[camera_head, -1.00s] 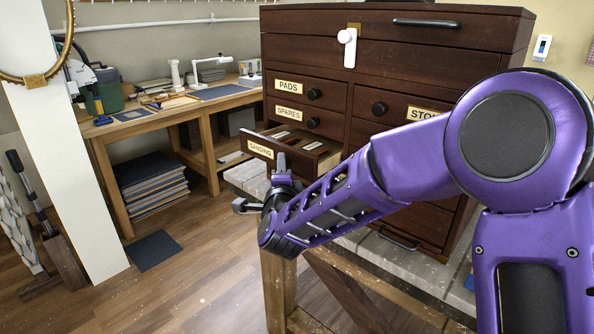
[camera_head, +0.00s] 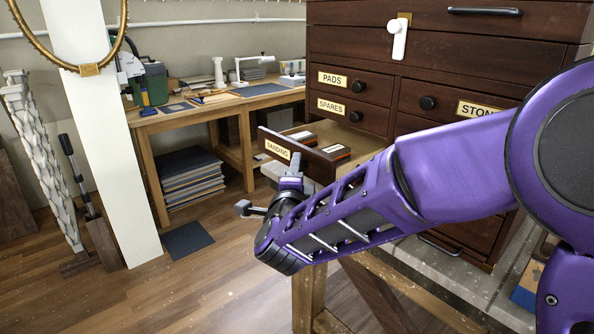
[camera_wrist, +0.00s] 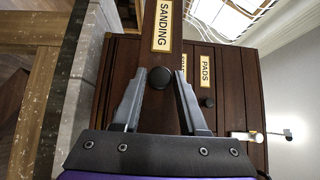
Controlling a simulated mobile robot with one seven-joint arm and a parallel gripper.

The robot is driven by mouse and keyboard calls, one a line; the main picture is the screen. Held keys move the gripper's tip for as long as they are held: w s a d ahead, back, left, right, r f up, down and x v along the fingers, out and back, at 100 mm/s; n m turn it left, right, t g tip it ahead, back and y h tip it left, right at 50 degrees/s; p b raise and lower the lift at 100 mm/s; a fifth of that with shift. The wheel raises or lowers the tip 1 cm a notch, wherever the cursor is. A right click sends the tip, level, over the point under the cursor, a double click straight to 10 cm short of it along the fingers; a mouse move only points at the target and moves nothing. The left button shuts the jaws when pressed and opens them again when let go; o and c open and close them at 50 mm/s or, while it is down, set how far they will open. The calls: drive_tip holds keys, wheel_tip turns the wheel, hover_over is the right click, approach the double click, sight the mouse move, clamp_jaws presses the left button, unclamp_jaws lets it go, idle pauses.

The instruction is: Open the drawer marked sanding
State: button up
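The drawer marked SANDING (camera_head: 279,149) stands well out from the dark wooden cabinet (camera_head: 347,50), its inside showing items in compartments. In the wrist view its label (camera_wrist: 163,25) is above a round dark knob (camera_wrist: 160,78). My gripper (camera_wrist: 161,72) has its two fingers apart, one on each side of the knob, near the tips; a small gap shows on both sides, so it looks open. In the head view my gripper (camera_head: 270,195) is just in front of the drawer front, and the knob there is hard to make out.
Drawers marked PADS (camera_head: 333,79) and SPARES (camera_head: 330,106) are shut above, and one marked STON... (camera_head: 480,109) is partly hidden by my arm. A white latch (camera_head: 399,38) hangs on the cabinet. A workbench (camera_head: 190,112) stands behind left; a white post (camera_head: 100,150) is at left.

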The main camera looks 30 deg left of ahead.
drive_tip(key=shift+o, duration=1.3)
drive_tip(key=v, duration=1.7)
drive_tip(key=shift+s, duration=0.25)
drive_tip(key=shift+r, duration=0.1)
